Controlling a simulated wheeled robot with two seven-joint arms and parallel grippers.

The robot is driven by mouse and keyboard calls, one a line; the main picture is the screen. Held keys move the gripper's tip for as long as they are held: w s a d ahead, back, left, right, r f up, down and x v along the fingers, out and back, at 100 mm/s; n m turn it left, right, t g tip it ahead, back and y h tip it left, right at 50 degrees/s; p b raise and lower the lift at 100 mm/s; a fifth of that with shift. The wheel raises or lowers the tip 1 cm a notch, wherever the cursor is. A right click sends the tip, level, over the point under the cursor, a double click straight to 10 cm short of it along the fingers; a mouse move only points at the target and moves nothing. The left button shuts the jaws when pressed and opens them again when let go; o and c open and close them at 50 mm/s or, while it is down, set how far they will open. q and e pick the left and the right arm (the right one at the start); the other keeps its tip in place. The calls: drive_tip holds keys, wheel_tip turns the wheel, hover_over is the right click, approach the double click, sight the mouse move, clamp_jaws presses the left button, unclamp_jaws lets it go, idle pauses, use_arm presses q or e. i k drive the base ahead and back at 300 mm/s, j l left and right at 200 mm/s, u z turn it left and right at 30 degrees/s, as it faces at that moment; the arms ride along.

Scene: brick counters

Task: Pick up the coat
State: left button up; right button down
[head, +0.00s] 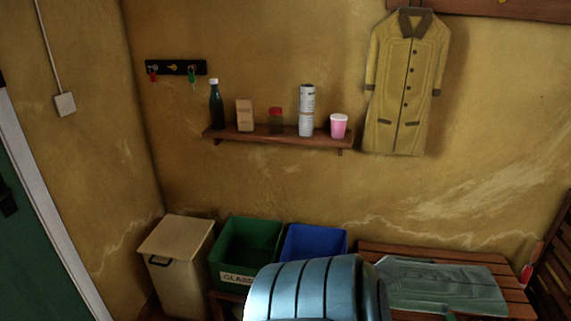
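A yellow-olive coat (405,85) with a dark collar and a row of dark buttons hangs flat against the wall at the upper right. A second coat (440,287), grey-green, lies flat on a slatted wooden bench (500,263) at the lower right. Its left edge is close to a blue ribbed rounded object in the foreground. Neither of my grippers is in view, and nothing is seen touching either coat.
The blue ribbed object (312,290) fills the bottom middle; I cannot tell what it is. Behind it stand a green bin (228,283), a blue bin (314,241) and a lidded beige bin (180,275). A wall shelf (275,138) holds a bottle and several containers.

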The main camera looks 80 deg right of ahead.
sight(419, 284)
drive_tip(key=z, duration=3.65)
